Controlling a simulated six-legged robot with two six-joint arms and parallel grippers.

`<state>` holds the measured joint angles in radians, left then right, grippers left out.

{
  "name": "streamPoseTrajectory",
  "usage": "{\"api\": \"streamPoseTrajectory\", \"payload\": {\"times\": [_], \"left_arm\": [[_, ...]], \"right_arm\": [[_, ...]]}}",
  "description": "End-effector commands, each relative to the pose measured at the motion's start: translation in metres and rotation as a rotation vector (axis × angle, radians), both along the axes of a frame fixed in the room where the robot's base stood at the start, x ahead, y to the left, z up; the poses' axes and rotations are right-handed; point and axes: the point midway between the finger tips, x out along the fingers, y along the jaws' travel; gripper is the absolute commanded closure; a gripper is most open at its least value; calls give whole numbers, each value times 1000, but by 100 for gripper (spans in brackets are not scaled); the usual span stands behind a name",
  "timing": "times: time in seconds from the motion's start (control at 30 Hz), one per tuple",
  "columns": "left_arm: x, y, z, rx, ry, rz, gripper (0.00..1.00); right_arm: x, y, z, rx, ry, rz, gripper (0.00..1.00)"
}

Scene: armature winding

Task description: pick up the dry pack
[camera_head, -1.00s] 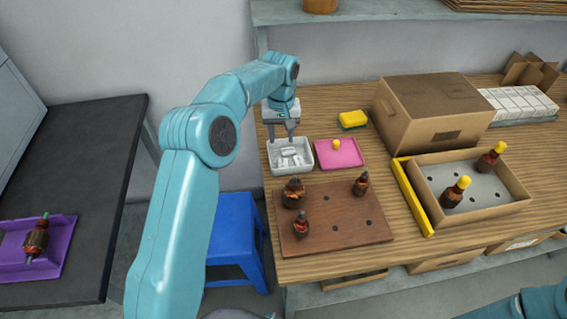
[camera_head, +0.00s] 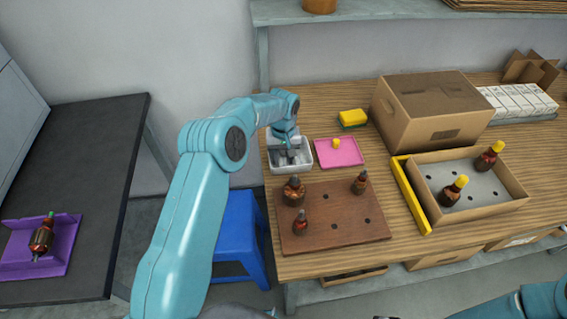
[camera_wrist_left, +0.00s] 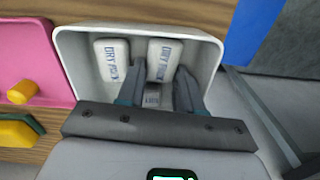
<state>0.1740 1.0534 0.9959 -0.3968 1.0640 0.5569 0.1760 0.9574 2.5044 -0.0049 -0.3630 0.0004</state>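White dry packs lie in a small white tray (camera_head: 274,168) at the left of the wooden bench. In the left wrist view, one dry pack (camera_wrist_left: 112,62) lies at the left, another (camera_wrist_left: 163,58) lies beside it, and part of a third (camera_wrist_left: 152,98) shows nearer the gripper. My left gripper (camera_head: 288,148) reaches down into the tray. In the wrist view its fingers (camera_wrist_left: 162,82) are apart, one on each side of the right-hand pack's near end and the third pack. Whether they touch a pack is unclear. My right gripper is not in view.
A pink tray (camera_head: 328,154) with a yellow-knobbed piece stands right beside the white tray. A brown board (camera_head: 340,236) with several armatures lies in front. A yellow-green sponge (camera_head: 352,118), a cardboard box (camera_head: 425,118) and an open carton (camera_head: 490,208) stand farther right.

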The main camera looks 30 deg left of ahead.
Motion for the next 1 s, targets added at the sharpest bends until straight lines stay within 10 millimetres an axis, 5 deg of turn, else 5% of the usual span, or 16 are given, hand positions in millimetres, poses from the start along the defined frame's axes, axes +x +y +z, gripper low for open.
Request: {"api": "streamPoseTrajectory", "payload": {"times": [0.07, 0.57, 0.77, 1.0], "left_arm": [[0, 0, 0, 0, 0, 0, 93], [1, 0, 15, 0, -2, 1, 93], [1, 0, 54, 1, -5, 1, 93], [1, 0, 122, -1, -6, 1, 93]], "right_arm": [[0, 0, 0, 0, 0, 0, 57], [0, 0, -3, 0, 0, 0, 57], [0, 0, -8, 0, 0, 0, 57], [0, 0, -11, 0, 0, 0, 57]]}}
